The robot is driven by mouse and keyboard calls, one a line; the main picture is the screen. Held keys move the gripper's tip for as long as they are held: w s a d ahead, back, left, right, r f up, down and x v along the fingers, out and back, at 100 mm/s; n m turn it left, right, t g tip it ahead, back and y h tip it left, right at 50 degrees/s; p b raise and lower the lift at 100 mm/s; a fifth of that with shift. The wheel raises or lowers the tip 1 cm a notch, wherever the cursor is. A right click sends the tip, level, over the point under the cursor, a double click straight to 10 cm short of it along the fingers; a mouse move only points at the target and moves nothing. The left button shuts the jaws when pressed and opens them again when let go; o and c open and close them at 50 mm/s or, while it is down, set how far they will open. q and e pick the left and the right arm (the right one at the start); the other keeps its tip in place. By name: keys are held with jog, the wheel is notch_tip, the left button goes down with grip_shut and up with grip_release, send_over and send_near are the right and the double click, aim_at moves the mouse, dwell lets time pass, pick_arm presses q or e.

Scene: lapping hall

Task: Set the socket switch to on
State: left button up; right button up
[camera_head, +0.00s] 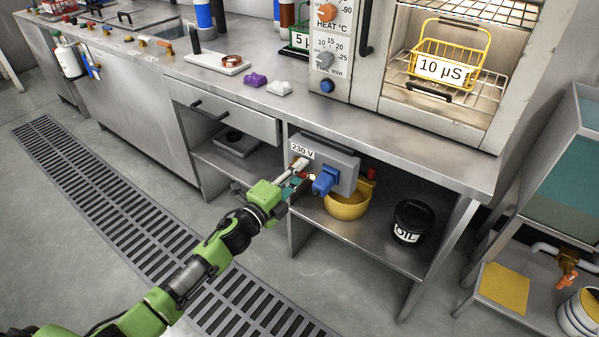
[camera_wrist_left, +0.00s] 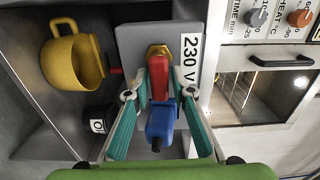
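The grey socket box (camera_head: 343,160) with a "230 V" label (camera_head: 302,150) is fixed under the front edge of the bench. In the left wrist view, a red switch lever (camera_wrist_left: 159,80) stands out from a brass nut (camera_wrist_left: 158,51) on the box face (camera_wrist_left: 135,42). A blue plug (camera_wrist_left: 160,124) sits next to the lever and also shows in the head view (camera_head: 325,180). The fingers partly hide the lever. My right gripper is out of view.
A yellow pot (camera_head: 348,206) and a black oil container (camera_head: 410,222) stand on the lower shelf (camera_head: 375,245) close by. An oven (camera_head: 440,60) with a yellow basket stands on the bench above. A drawer handle (camera_head: 208,112) projects to the left. Floor in front is open.

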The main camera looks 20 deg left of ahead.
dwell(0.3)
pick_arm(q)
jog(key=v, duration=1.2)
